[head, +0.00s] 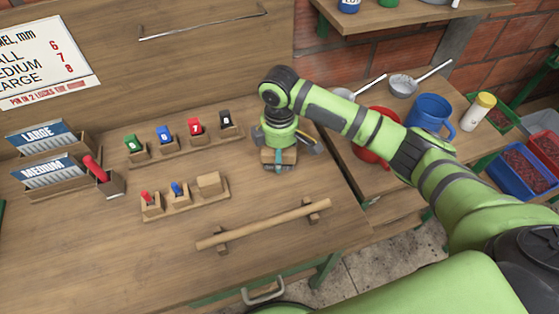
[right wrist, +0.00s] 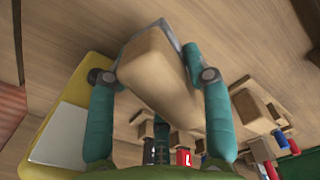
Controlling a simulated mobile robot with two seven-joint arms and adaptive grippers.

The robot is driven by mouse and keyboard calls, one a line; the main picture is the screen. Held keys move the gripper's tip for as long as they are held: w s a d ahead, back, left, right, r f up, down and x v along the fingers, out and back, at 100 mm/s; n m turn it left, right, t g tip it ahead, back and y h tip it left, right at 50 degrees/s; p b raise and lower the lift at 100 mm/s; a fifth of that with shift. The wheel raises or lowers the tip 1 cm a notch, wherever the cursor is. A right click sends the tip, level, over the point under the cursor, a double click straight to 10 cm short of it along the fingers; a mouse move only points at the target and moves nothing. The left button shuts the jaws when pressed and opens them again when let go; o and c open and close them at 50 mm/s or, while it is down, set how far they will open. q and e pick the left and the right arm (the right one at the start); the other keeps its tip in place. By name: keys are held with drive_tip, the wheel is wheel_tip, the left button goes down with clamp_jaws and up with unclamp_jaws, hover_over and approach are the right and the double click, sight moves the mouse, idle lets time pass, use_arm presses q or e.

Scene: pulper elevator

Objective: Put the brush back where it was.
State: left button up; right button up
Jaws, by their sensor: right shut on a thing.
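My right gripper (head: 279,165) is over the back right part of the wooden workbench (head: 110,245), right of the stamp rack. Its teal fingers, also in the right wrist view (right wrist: 160,85), are shut on a pale wooden block with a grey edge, which looks like the brush (right wrist: 158,68). A little of the brush's wood also shows in the head view (head: 268,156). Its bristles cannot be made out. I cannot tell whether it touches the bench. My left gripper is not in view.
The stamp rack (head: 185,146) holds several coloured stamps. A yellow item (right wrist: 38,150) lies near my gripper.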

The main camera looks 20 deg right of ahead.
wheel_tip(320, 180, down, 3)
drive_tip(key=shift+f+p, duration=0.2)
drive_tip(key=shift+p, duration=0.3)
drive_tip(key=shift+f, duration=0.25)
drive_tip(key=shift+f, duration=0.15)
drive_tip(key=o, duration=1)
wheel_tip(320, 180, up, 12)
drive_tip(key=shift+r+b, duration=0.2)
drive_tip(key=shift+b, duration=0.65)
